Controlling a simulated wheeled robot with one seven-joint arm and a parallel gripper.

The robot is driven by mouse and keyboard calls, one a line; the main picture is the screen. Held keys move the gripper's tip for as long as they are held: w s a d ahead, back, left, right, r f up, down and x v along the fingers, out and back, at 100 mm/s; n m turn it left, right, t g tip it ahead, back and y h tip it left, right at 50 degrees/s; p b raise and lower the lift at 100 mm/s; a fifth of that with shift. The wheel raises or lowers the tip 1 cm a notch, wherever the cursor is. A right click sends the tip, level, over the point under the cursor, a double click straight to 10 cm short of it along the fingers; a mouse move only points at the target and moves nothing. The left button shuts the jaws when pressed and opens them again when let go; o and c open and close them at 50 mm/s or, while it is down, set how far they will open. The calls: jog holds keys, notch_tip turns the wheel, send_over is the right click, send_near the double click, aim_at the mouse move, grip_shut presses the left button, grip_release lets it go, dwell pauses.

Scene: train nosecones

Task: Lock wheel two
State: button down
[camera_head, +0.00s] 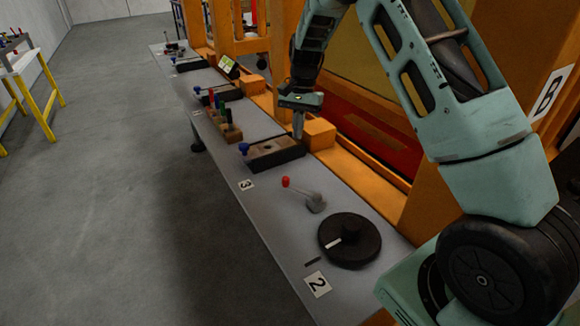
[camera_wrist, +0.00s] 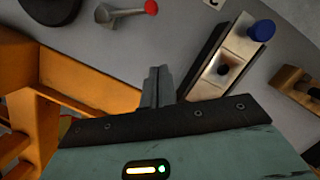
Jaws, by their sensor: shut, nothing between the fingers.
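The black round wheel (camera_head: 350,240) lies on the grey bench beside the label "2" (camera_head: 317,284). A white line on it points toward its left edge. A grey lever with a red knob (camera_head: 286,182) stands just beyond the wheel. In the wrist view, the wheel (camera_wrist: 48,8) is cut off at the top left and the lever (camera_wrist: 125,14) is right of it. My gripper (camera_head: 298,137) points down beside the dark block with a blue knob, well past the lever. Its fingers (camera_wrist: 155,72) are shut and empty.
The dark block (camera_head: 275,153) with its blue knob is near label "3" (camera_head: 246,184). An orange block (camera_head: 319,133) stands close right of my gripper. A holder with several coloured pegs (camera_head: 226,125) is farther along. An orange frame (camera_head: 380,190) borders the bench's right side.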

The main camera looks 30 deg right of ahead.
jog(key=p+x, duration=0.2)
jog(key=x, duration=0.6)
jog(key=shift+s+p, duration=0.1)
jog(key=shift+p, duration=0.2)
jog(key=shift+s+a+f+p, duration=0.2)
jog(key=shift+s+a+p, duration=0.3)
jog(key=shift+a, duration=0.1)
jog(key=shift+s+a+f+p, duration=0.15)
jog(key=shift+s+a+p, duration=0.3)
jog(key=shift+a, duration=0.2)
jog(key=shift+s+a+f, duration=0.25)
jog(key=shift+s+a, duration=0.1)
jog(key=shift+a, duration=0.1)
jog(key=shift+a, duration=0.15)
